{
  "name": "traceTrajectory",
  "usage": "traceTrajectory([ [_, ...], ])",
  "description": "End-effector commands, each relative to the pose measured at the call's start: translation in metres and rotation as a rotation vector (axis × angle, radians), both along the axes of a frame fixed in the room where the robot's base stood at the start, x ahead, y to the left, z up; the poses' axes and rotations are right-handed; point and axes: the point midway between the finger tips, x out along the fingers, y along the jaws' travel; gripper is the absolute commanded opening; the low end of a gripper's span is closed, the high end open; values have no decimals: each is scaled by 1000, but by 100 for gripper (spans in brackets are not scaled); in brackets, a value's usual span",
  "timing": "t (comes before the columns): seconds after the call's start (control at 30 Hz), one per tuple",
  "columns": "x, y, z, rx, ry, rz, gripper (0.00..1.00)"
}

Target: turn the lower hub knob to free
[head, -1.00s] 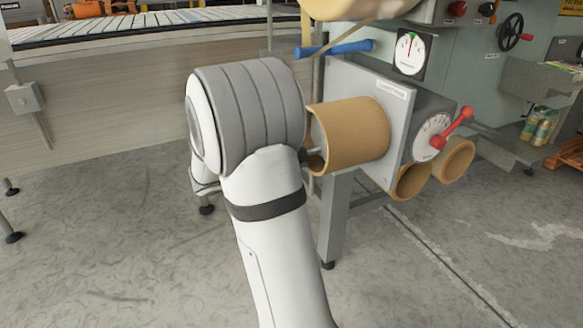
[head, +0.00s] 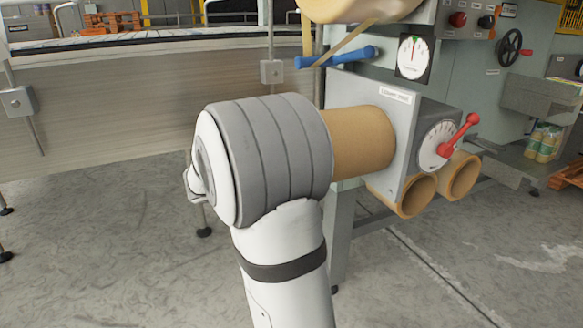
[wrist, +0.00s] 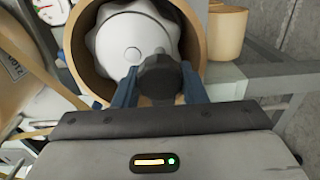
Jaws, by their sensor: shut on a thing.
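The lower hub sits inside a brown cardboard core (head: 362,140) on the grey unwind unit; in the wrist view the hub (wrist: 135,38) is a pale lobed face inside the core's rim (wrist: 78,42). A dark knob (wrist: 158,76) stands out at the hub's near side. My gripper (wrist: 160,82) has its two blue fingers on either side of the knob, shut on it. In the head view my arm hides the gripper, the knob and the core's open end. I cannot read the knob's setting.
A red lever (head: 459,136) on a dial (head: 438,147) is on the grey housing right of the core. A blue bar (head: 337,57) lies above the core. Spare brown cores (head: 459,176) sit below. The floor on the left is clear.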

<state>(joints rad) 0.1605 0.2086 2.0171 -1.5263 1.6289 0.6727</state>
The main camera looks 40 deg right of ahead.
Motion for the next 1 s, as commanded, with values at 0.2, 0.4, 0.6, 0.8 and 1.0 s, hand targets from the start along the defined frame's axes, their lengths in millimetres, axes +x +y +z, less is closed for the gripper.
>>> traceTrajectory([
  [0.2,0,0,2,-3,-3,-1,15],
  [0.4,-1,0,1,-2,-1,-2,47],
  [0.6,-1,0,0,-1,0,-2,59],
  [0.8,0,1,0,0,1,-2,59],
  [1.0,7,25,2,1,3,2,59],
])
